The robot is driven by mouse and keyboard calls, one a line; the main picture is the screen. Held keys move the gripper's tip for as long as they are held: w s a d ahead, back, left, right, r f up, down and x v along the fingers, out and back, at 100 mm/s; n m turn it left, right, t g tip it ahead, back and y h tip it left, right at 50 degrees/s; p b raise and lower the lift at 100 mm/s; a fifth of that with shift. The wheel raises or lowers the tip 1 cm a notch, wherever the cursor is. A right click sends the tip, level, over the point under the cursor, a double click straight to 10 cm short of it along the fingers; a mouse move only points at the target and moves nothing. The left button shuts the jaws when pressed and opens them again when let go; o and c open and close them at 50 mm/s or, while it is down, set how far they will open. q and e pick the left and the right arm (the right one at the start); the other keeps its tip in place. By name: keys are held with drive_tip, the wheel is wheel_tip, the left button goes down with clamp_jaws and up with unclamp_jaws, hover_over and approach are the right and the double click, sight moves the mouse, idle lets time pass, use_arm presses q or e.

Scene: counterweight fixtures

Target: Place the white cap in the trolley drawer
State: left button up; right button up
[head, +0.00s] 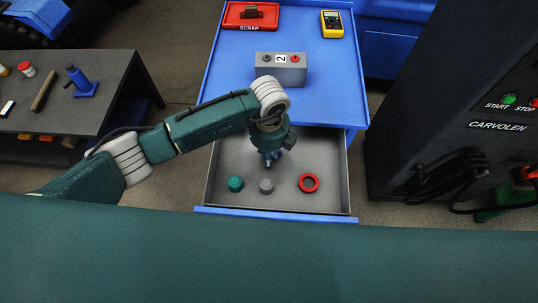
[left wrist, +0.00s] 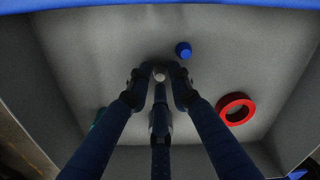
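My left gripper (head: 270,161) points down inside the open trolley drawer (head: 222,165). In the left wrist view its fingers (left wrist: 159,76) converge on a small pale round thing, the white cap (left wrist: 159,73), which appears held between the fingertips. The fingers cover part of it, and in the head view the gripper hides it. The drawer's grey floor is just below; how far the cap is above it is hard to tell. My right gripper is not in view.
The drawer also holds a green cap (head: 235,184), a grey cap (head: 266,186), a red ring (head: 308,183) and a small blue cap (left wrist: 183,49) close to the fingertips. On the trolley top (head: 325,100) stand a grey block (head: 281,72), a red scrap tray (head: 234,20) and a yellow meter (head: 332,23).

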use_arm(q)
wheel_tip(320, 180, up, 12)
drive_tip(key=b, duration=0.1)
drive_tip(key=shift+f, duration=0.1)
idle(0.5)
